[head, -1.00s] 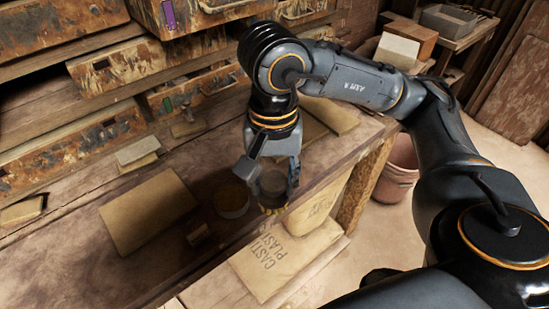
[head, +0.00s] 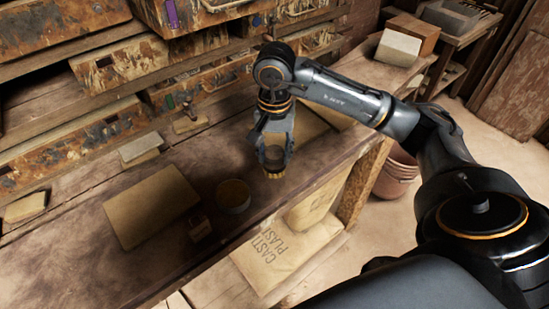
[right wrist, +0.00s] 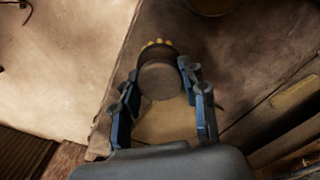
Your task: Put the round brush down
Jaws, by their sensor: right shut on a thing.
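The round brush (head: 274,167) has a dark round body and short yellow bristles that point down. My right gripper (head: 273,156) is shut on it, with a finger on each side of its body. The brush is upright over the right part of the wooden bench (head: 300,186), close to the surface; I cannot tell whether the bristles touch. In the right wrist view the brush (right wrist: 160,80) sits between the two fingers of my gripper (right wrist: 157,73), with its yellow bristles showing at the far side. My left gripper is not in view.
A round tin (head: 233,196), a small wooden block (head: 199,228) and a flat tan board (head: 152,206) lie left of the brush. Stained drawers (head: 115,68) line the back. The bench's front edge is near, with a bucket (head: 397,172) and sacks (head: 282,250) below.

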